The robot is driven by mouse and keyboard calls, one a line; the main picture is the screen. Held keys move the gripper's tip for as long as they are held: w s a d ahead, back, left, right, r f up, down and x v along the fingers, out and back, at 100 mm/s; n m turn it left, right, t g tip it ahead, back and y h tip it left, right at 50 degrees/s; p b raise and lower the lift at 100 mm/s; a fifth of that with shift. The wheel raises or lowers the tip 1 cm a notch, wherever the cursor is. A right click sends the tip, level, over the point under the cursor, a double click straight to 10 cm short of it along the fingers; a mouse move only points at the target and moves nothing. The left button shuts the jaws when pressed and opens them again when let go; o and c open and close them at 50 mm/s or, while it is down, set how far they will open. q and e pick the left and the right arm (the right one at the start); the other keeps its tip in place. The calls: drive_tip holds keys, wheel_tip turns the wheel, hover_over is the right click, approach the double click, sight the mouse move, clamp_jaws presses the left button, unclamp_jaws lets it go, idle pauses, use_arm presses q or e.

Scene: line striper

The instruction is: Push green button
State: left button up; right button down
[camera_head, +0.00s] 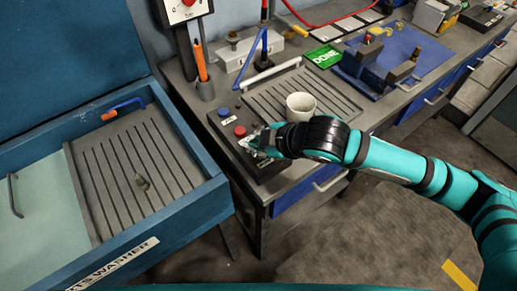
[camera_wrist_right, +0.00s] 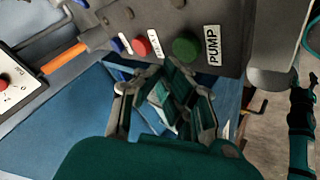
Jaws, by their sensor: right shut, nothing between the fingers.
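The green button (camera_wrist_right: 185,48) shows in the right wrist view on a dark control panel (camera_wrist_right: 222,22), beside a label reading PUMP. In the head view my right gripper (camera_head: 258,146) covers the place where the green button sits. My right gripper (camera_wrist_right: 176,78) is shut and empty, with its fingertips close to the green button. I cannot tell whether they touch it. The red button (camera_head: 240,131) and the blue button (camera_head: 224,112) are in line on the same panel.
A white mug (camera_head: 300,106) stands on the ribbed tray just behind my right gripper. A blue parts washer (camera_head: 205,203) is at the left. A green DONE sign (camera_head: 325,58) and a blue tray (camera_head: 425,52) lie farther back on the bench.

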drive_tip(key=shift+f, duration=0.1)
drive_tip(key=shift+f, duration=0.35)
drive_tip(key=shift+f, duration=0.45)
idle(0.8)
drive_tip(key=shift+r+p, duration=0.9)
drive_tip(key=shift+p, duration=0.25)
wheel_tip(320, 180, up, 6)
drive_tip(key=p, duration=0.7)
